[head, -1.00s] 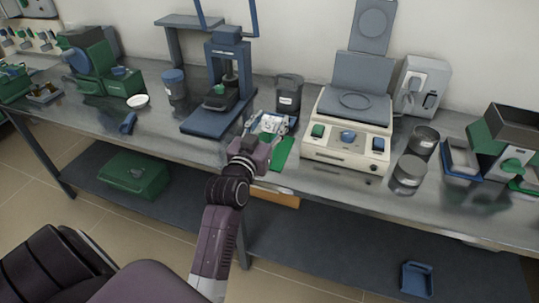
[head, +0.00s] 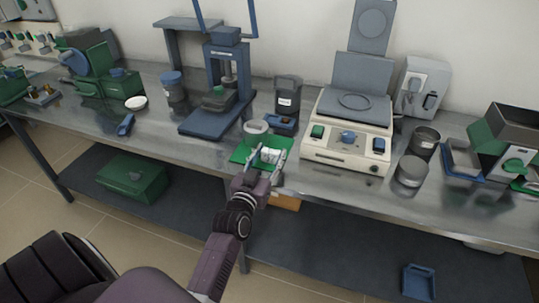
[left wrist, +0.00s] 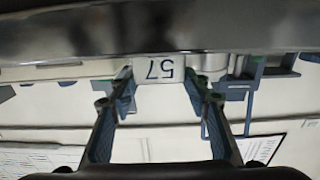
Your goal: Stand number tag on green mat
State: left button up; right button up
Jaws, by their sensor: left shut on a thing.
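The green mat (head: 240,152) lies near the front edge of the steel bench. A small white number tag (head: 270,155) is at the mat. My left gripper (head: 266,163) comes in from the front, its fingers on either side of the tag and shut on it. In the left wrist view the tag (left wrist: 158,70) sits between the two fingertips and its "57" reads upside down. I cannot tell whether the tag's lower edge touches the mat. My right gripper is out of view.
A white round dish (head: 256,127) and a small blue tray (head: 281,122) stand just behind the mat. A grey canister (head: 288,95) is behind them. A cream balance (head: 347,140) stands to the right, a blue press (head: 215,115) to the left.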

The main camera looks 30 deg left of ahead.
pick_arm(q)
jog(key=o, duration=0.9)
jog(key=shift+f, duration=0.1)
jog(key=shift+c, duration=0.2)
jog(key=shift+o, duration=0.5)
jog(key=shift+s, duration=0.1)
jog(key=p+v, duration=0.4)
jog(key=v, duration=0.7)
jog(key=shift+s+d, duration=0.2)
jog(key=shift+s, duration=0.2)
